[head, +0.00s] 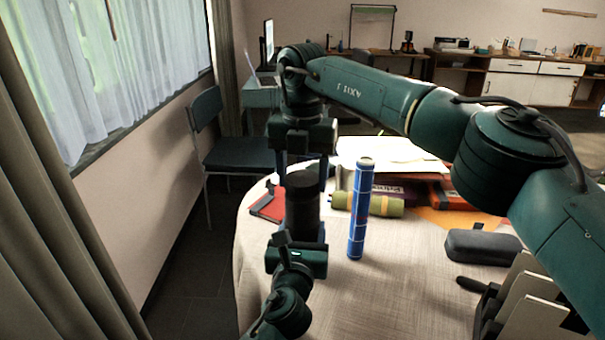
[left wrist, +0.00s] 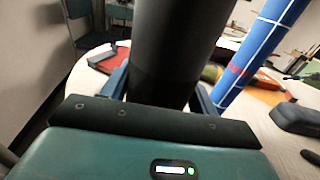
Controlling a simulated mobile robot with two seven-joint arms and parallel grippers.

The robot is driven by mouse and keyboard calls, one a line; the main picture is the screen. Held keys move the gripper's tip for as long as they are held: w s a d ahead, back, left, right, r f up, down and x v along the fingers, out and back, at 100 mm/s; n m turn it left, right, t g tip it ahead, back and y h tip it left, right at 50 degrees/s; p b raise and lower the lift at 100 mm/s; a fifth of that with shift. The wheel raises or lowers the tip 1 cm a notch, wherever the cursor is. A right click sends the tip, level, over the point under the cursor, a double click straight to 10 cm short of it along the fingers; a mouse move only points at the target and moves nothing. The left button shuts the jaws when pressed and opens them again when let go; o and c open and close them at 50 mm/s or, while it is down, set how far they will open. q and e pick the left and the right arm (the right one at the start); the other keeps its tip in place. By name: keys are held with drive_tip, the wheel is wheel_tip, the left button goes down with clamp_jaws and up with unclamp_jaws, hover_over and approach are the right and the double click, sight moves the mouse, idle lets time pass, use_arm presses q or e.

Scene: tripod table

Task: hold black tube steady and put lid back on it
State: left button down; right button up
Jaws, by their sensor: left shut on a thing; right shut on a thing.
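The black tube (head: 303,218) stands upright above the near left part of the table. My left gripper (head: 298,238) is shut on its lower part from the near side. In the left wrist view the tube (left wrist: 172,50) fills the space between the blue fingers of my left gripper (left wrist: 163,92). My right gripper (head: 302,173) points down from above, its fingers either side of the black lid (head: 302,180), and is shut on it. The lid is in line with the tube's top. I cannot tell whether it is fully seated; the left wrist view does not show the top.
A blue patterned tube (head: 361,210) stands upright just right of the black tube. A green and yellow roll (head: 375,204), books (head: 400,190) and a red item (head: 268,207) lie behind. A dark case (head: 483,247) and an upright holder (head: 520,300) are at right. The front middle tabletop is clear.

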drive_tip(key=o, duration=1.2)
drive_tip(key=shift+c, duration=0.2)
drive_tip(key=shift+r, duration=0.1)
wheel_tip(320, 180, up, 7)
drive_tip(key=shift+r, duration=0.15)
use_arm(q)
drive_tip(key=shift+c, duration=1.6)
unclamp_jaws()
